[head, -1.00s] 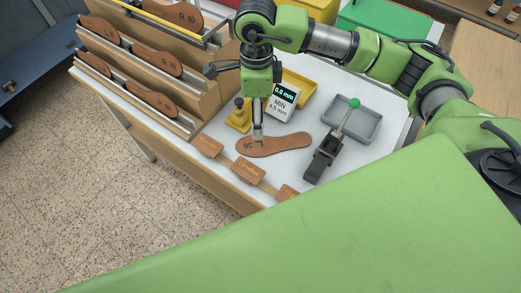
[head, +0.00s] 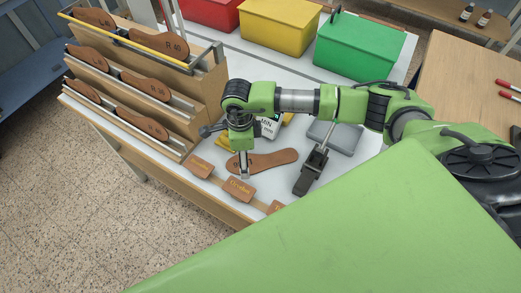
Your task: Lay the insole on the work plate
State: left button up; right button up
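A brown insole (head: 275,159) lies flat among the tools on the white bench top (head: 212,143), its left end partly covered by my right gripper. My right gripper (head: 243,170) points down at that end; whether it touches the insole or stands just above it I cannot tell. Its fingers look narrow from here, and I cannot see whether they are open or shut. I cannot make out a separate work plate. My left gripper is not in view.
Leather tags (head: 240,189) line the front edge. A tiered rack (head: 205,90) of insoles stands left. Red, yellow and green bins (head: 360,48) stand behind. My arm partly hides the display box (head: 270,127).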

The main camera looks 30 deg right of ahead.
notch_tip(320, 180, down, 2)
dwell(0.4)
jog(key=shift+f+b, duration=0.25)
jog(key=shift+b, duration=0.1)
dwell(0.5)
jog(key=c, duration=1.2)
jog(key=shift+o, duration=0.2)
